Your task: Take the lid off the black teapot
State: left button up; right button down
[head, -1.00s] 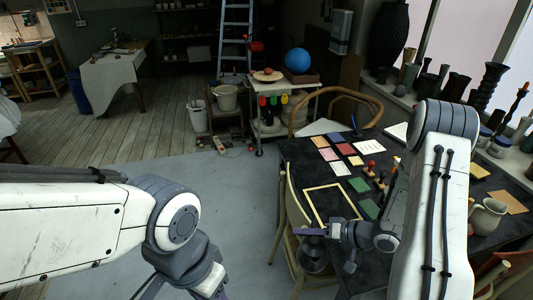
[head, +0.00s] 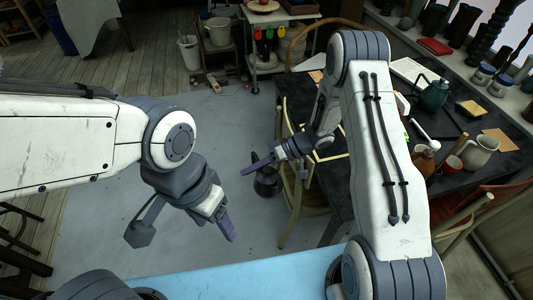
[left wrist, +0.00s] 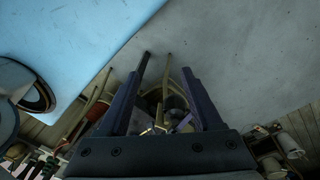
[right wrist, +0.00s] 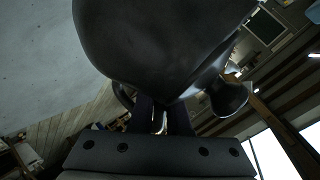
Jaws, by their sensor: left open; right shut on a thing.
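The black teapot (head: 267,183) hangs in the air over the grey floor, left of the table, in the head view. My right gripper (head: 262,163) is shut on it.
The dark table (head: 458,150) at right holds a green teapot (head: 432,95), a pale jug (head: 480,150) and other items. A wooden chair (head: 303,205) stands close beside the held teapot. A light-blue surface (head: 240,275) lies at the front. The floor left of the teapot is clear.

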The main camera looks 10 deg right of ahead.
pick_arm(q)
jog(key=w+d+r, duration=0.2)
jog(key=w+d, duration=0.5)
jog(key=w, duration=0.3)
jog(key=n+y, duration=0.1)
send_over(271, 169)
notch_tip(271, 169, down, 4)
notch_tip(271, 169, down, 11)
grip_shut()
jog(key=shift+d+r, duration=0.1)
jog(key=shift+r, duration=0.1)
